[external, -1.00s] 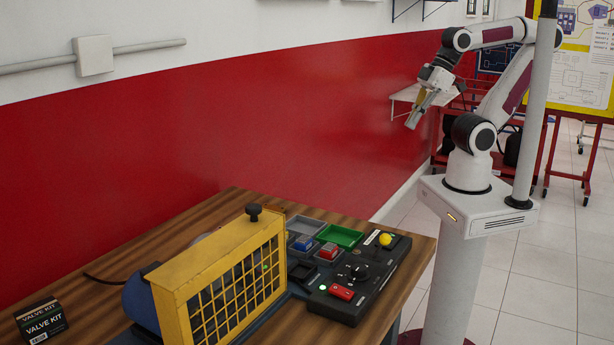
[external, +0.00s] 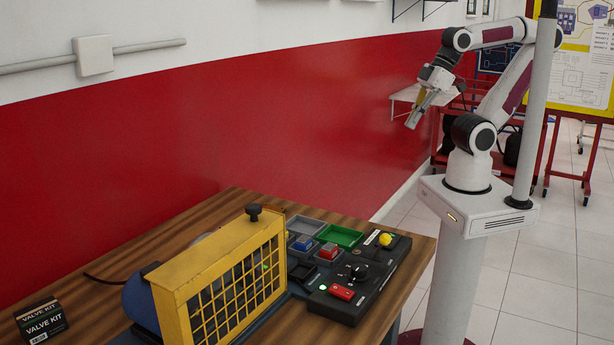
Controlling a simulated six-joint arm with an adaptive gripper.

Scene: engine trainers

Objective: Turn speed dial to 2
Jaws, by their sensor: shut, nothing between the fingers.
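The speed dial appears to be the black knob (external: 358,271) on the dark control panel (external: 376,292), at the right of the wooden table. Its markings are too small to read, so I cannot tell its setting. My gripper (external: 412,124) is shut and empty. It hangs in the air well above and behind the panel, pointing down and to the left, far from the knob.
A yellow guard cage (external: 222,271) with a black knob on top stands left of the panel. A valve kit box (external: 41,321) sits at the left.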

